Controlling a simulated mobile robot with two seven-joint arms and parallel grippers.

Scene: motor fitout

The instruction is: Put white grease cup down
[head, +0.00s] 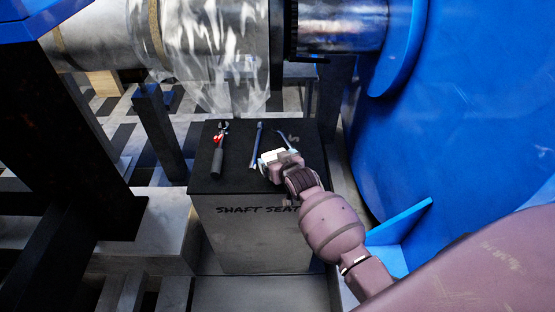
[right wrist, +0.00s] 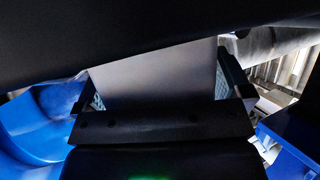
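My right gripper (head: 281,160) is over the right part of the dark top of a block marked SHAFT SEAT (head: 213,172). In the right wrist view a plain pale surface, which I take as the white grease cup (right wrist: 152,72), fills the space between the two fingers. The fingers lie against its two sides, so the gripper is shut on it. In the head view the hand hides most of the cup, and I cannot tell whether its base touches the block top. My left gripper is not in view.
A tool with a red part and dark handle (head: 218,150) lies on the block's left. A thin blue-handled tool (head: 256,143) lies near the hand. A large blue housing (head: 470,120) rises at right. A plastic-wrapped shaft (head: 205,45) hangs behind. The block's front left top is bare.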

